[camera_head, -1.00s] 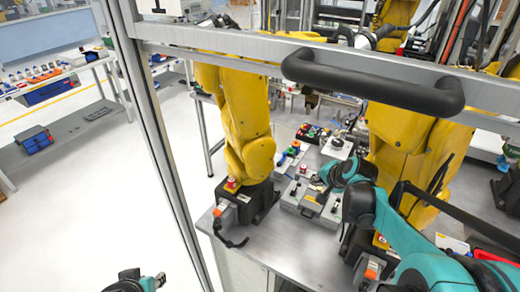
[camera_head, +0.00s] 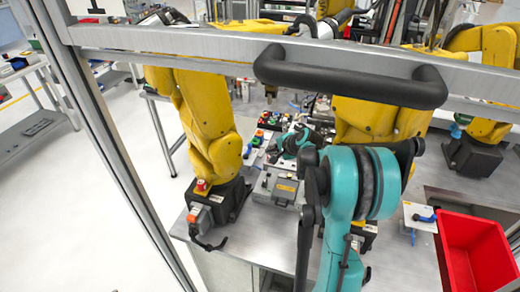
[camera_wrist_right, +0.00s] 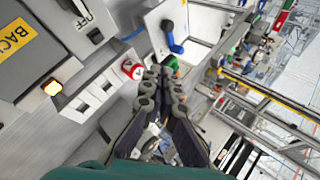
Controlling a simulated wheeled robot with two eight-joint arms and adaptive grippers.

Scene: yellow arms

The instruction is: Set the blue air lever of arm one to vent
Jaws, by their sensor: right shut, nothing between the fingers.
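A blue lever (camera_wrist_right: 173,38) is mounted on a white plate in the right wrist view. My right gripper (camera_wrist_right: 166,76) is shut and empty; its fingertips appear just below the lever in that picture and apart from it. In the head view, my right gripper (camera_head: 275,156) is above the bench between two yellow arms, partly hidden by my own teal arm. A small blue part (camera_head: 247,151) shows left of it there. Another blue lever (camera_head: 424,217) sits on a white plate at the right. I cannot read which lever belongs to arm one. My left gripper is not in view.
A grey box (camera_head: 278,187) with a yellow label stands below my right gripper. A red knob (camera_wrist_right: 132,70) is close left of the fingers. A yellow arm (camera_head: 205,125) stands at left, a red bin (camera_head: 478,252) at right. A frame bar with black handle (camera_head: 350,80) crosses the front.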

